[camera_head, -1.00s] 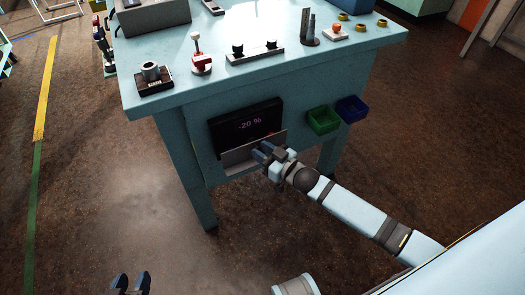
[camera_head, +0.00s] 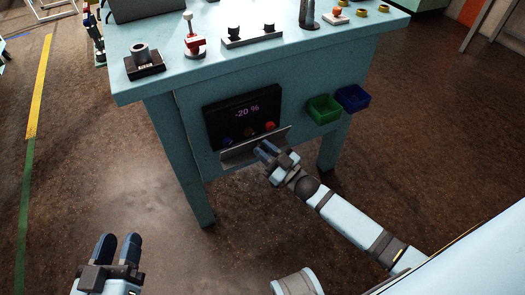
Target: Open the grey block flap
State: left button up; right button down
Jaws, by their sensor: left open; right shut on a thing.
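The grey flap (camera_head: 237,153) is on the front of the light blue bench, along the lower edge of a black panel (camera_head: 215,116) that reads "-20 %". The flap is tilted outward from the panel, and blue, dark red and orange round parts (camera_head: 270,126) show above it. My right gripper (camera_head: 264,149) is shut on the flap near its right end and hides part of it. My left gripper (camera_head: 119,248) is open and empty at the lower left, with its fingers up, over the floor and apart from the bench.
A green bin (camera_head: 324,109) and a blue bin (camera_head: 353,98) hang on the bench front right of the panel. The bench top (camera_head: 205,58) carries a black block with a grey ring (camera_head: 143,62), a red-based lever (camera_head: 193,45) and other fittings. The floor before the bench is clear.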

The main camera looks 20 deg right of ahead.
pick_arm(q)
jog(key=shift+d+r+h+b, duration=0.4)
jog(key=shift+d+h+b, duration=0.45)
jog(key=shift+b, duration=0.95)
pick_arm(e)
jog(key=shift+s+f+n+t+y, duration=0.6)
jog(key=shift+f+n+t+y, duration=0.3)
jog(key=shift+n+y, duration=0.15)
pick_arm(q)
jog(key=shift+a, duration=0.1)
jog(key=shift+c, duration=0.2)
